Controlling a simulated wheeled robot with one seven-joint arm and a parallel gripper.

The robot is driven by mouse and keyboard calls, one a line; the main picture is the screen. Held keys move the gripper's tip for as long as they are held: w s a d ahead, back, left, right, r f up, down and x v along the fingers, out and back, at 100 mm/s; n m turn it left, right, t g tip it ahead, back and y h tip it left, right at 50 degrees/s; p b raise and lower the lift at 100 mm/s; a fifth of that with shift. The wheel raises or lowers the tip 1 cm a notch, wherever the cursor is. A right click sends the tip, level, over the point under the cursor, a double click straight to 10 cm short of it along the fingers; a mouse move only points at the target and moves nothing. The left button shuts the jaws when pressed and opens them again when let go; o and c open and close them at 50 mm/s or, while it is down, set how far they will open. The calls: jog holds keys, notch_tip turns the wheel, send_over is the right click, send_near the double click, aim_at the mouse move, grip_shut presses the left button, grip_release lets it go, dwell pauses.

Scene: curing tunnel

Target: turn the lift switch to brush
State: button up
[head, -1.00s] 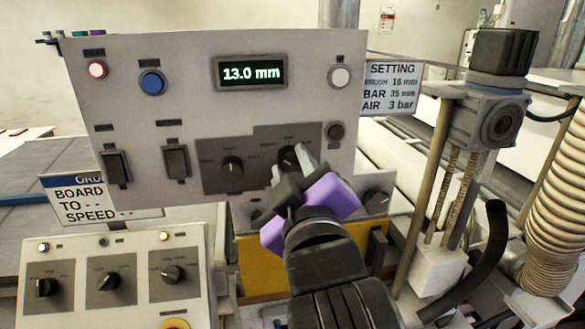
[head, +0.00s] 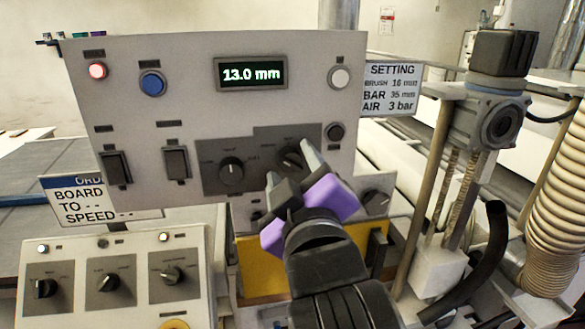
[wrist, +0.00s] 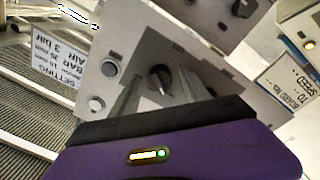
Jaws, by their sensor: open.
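The light grey control panel (head: 120,80) fills the middle of the head view, and its display (head: 251,73) reads 13.0 mm. A dark plate on it carries a left knob (head: 231,171) with its pointer roughly upright and a right knob (head: 289,158). I cannot read which label marks the lift switch. My gripper (head: 291,163), with purple pads, is open in front of the right knob. In the wrist view the same knob (wrist: 160,79) shows between and beyond the fingertips (wrist: 155,95), apparently clear of both. Its exact pointing is partly hidden.
A setting sign (head: 391,88) at the right lists brush 16 mm, bar 35 mm and air 3 bar. Two black rocker switches (head: 176,163) sit left of the knobs. A lower panel (head: 90,255) has several knobs. A motor with screw posts (head: 495,115) stands at the right.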

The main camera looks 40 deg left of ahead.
jog(key=b+v, duration=0.2)
jog(key=v, duration=0.5)
jog(key=shift+s+d, duration=0.25)
jog(key=shift+f, duration=0.1)
